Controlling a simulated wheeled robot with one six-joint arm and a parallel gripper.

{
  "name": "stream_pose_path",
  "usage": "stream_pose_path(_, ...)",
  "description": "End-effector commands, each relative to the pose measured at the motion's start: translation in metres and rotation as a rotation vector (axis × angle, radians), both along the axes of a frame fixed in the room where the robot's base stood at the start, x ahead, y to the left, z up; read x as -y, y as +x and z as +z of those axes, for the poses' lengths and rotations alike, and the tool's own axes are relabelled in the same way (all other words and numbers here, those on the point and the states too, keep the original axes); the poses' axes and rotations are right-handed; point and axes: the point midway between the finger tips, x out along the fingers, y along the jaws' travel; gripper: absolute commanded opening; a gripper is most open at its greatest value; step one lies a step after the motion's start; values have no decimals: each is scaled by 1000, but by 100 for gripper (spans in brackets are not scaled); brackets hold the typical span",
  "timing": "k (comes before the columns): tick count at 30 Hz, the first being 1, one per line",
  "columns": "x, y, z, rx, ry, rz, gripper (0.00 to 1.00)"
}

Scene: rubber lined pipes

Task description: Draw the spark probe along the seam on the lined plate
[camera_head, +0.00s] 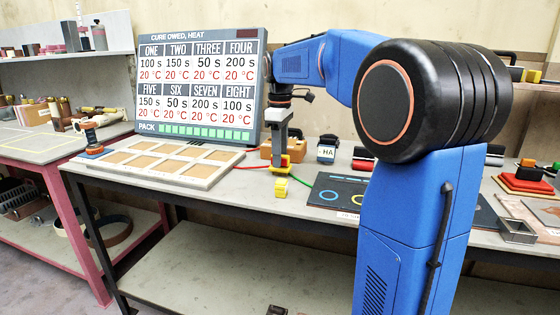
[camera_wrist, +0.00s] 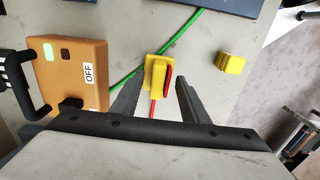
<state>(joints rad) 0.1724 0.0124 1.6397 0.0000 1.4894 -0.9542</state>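My gripper (camera_head: 283,148) points down over the bench. In the wrist view my gripper (camera_wrist: 158,80) has its two fingers apart, with a yellow piece (camera_wrist: 152,66) with a red part between and just beyond the tips. I cannot tell whether they touch it. A red lead runs from this piece, which looks like the spark probe; it also shows under my gripper in the head view (camera_head: 283,170). A dark plate (camera_head: 355,187) with a blue and a yellow ring lies to the right, partly hidden by my arm. No seam can be made out.
An orange box (camera_wrist: 85,97) marked OFF, with a black handle, stands left of my gripper. A green lead (camera_wrist: 188,28) runs from it past the probe. A small yellow block (camera_wrist: 231,62) sits apart. A framed tray (camera_head: 160,180) and a display board (camera_head: 200,85) are left.

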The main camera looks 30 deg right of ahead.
Motion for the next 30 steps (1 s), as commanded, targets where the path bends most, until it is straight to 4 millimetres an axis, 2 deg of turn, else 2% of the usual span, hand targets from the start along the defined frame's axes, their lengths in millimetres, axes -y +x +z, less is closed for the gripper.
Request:
stream_pose_path(1, 0, 0, 0, 0, 0, 0, 34)
stream_pose_path(10, 0, 0, 0, 0, 0, 0, 0)
stream_pose_path(19, 0, 0, 5, 1, 0, 0, 0)
stream_pose_path(30, 0, 1, 62, 2, -1, 0, 0)
